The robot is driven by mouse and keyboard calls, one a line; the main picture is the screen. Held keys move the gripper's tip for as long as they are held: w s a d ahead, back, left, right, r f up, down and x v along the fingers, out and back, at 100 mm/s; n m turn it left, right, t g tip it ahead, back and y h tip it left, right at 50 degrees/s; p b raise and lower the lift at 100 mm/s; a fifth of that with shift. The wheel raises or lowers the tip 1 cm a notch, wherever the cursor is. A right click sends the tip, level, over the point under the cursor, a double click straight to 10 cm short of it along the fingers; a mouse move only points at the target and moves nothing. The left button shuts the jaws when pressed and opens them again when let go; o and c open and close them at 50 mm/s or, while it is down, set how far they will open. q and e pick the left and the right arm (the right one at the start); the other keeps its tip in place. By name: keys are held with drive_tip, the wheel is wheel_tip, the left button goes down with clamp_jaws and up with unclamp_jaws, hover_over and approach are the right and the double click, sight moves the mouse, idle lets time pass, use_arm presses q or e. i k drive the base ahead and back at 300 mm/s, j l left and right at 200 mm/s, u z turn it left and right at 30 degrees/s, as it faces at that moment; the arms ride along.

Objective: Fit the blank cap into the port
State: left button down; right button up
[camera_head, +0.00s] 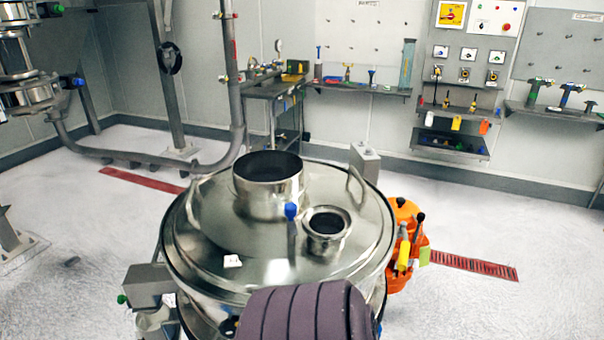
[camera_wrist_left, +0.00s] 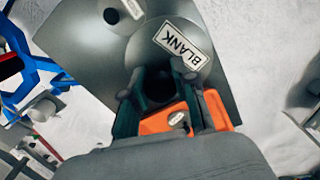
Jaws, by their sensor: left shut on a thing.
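In the left wrist view my left gripper (camera_wrist_left: 156,92) is shut, its two dark fingers around a dark part below the blank cap (camera_wrist_left: 188,66). The cap is a round grey metal piece with a white label reading BLANK. The exact contact between fingers and cap is hard to see. In the head view the open port (camera_head: 326,224) is a short metal neck on the lid of the steel vessel, with nothing in it. My left gripper and the cap do not show in the head view. My right gripper is in neither view.
A wider open neck (camera_head: 268,188) stands left of the port, and a blue-tipped lever (camera_head: 291,212) stands between them. An orange holder (camera_head: 408,215) with tools hangs at the vessel's right. In the left wrist view an orange piece (camera_wrist_left: 165,121) lies behind the fingers.

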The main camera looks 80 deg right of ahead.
sight(327, 223)
drive_tip(key=z, duration=0.4)
drive_tip(key=j+z, duration=0.1)
drive_tip(key=z, duration=0.35)
drive_tip(key=k+z, duration=0.1)
drive_tip(key=z, duration=0.75)
drive_tip(key=k+z, duration=0.1)
drive_tip(key=z, duration=0.7)
